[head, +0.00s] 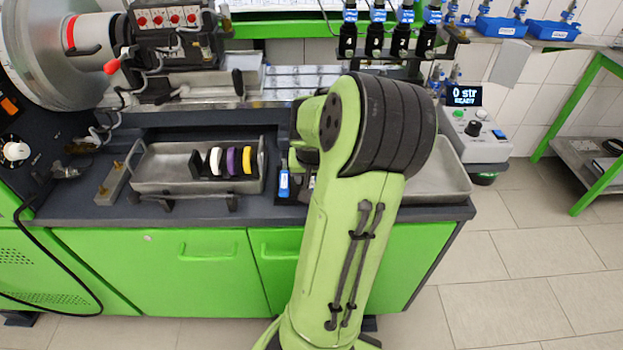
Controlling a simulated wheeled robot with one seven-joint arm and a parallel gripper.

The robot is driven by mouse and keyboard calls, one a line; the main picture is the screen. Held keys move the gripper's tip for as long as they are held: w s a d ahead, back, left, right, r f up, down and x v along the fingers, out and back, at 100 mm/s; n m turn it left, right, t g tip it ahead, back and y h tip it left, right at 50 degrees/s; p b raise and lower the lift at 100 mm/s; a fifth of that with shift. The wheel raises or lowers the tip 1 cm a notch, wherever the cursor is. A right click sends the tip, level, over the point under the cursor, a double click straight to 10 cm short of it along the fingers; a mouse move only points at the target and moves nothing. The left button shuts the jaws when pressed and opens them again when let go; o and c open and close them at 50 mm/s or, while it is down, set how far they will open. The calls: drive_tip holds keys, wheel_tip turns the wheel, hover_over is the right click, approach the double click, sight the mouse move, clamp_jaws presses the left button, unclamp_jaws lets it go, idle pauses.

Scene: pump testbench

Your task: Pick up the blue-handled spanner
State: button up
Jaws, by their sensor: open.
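My own green and black arm stands across the middle of the head view, and its far end reaches over the bench behind the elbow. My gripper is hidden behind the arm, so its fingers do not show. A small blue and white piece (284,184) shows on the bench just left of my arm. I cannot tell whether it is part of the blue-handled spanner. No whole spanner can be made out; the bench area behind my arm is hidden.
A metal tray (160,185) at the left holds a rack with black, white, purple and yellow discs (233,161). Another metal tray (444,178) lies right of my arm. Several black, blue-topped units (375,35) stand behind. A control box with display (474,130) is at the right.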

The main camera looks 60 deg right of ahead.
sight(312, 180)
clamp_jaws()
idle(0.3)
idle(0.3)
wheel_tip(312, 180, up, 11)
drive_tip(key=p, duration=0.4)
drive_tip(key=shift+f+p, duration=0.2)
drive_tip(key=shift+p, duration=0.15)
drive_tip(key=c, duration=0.7)
unclamp_jaws()
clamp_jaws()
drive_tip(key=shift+f, duration=0.1)
